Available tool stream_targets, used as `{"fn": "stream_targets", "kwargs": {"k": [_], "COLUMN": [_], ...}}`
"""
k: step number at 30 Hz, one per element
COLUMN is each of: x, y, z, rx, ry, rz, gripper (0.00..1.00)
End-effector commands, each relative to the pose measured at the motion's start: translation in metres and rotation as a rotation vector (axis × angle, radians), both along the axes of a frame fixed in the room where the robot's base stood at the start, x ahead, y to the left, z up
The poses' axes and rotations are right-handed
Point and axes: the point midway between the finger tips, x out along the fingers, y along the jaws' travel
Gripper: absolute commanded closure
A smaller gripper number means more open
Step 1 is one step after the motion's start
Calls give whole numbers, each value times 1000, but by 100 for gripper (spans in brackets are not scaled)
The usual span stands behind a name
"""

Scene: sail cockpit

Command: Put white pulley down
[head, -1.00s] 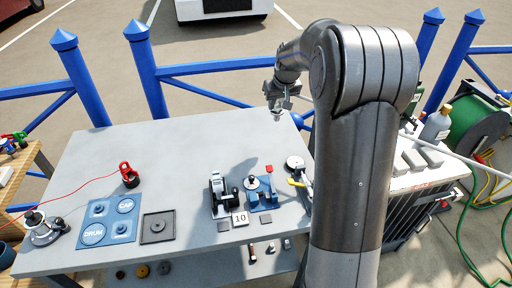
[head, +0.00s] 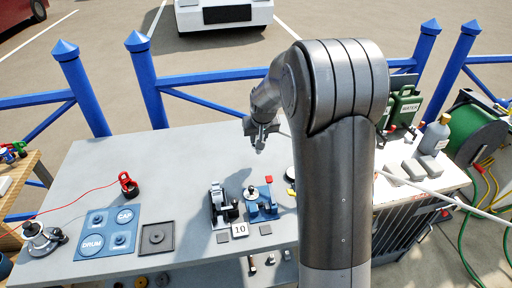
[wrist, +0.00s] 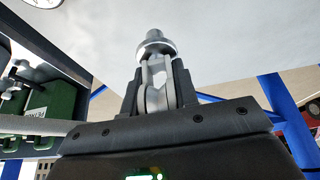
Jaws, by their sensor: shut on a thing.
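My gripper (head: 262,138) is above the grey table (head: 190,150), over its far right part, with open space beneath it. In the wrist view, my gripper's two dark fingers (wrist: 155,98) are shut on the white pulley (wrist: 153,72). The pulley has pale cheeks, a round wheel low between the fingers and a rounded metal end that sticks out past the fingertips. In the head view the pulley is too small to make out clearly at the fingertips.
A blue mat (head: 106,232) marked DRUM and CAP, a dark square tray (head: 157,238), a black clamp-like device (head: 222,205) and a blue fixture (head: 262,205) occupy the table's front. A red shackle-like part (head: 127,185) stands left. The table's back middle is clear.

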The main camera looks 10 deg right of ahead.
Motion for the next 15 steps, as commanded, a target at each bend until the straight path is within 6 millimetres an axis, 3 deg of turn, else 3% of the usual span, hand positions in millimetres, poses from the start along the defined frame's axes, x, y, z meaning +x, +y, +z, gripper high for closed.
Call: {"fn": "stream_targets", "kwargs": {"k": [7,15], "x": [6,6], "y": [8,8], "z": [-12,-46], "rx": [-1,-1], "ry": [-1,-1], "rz": [0,-1], "gripper": [100,100]}}
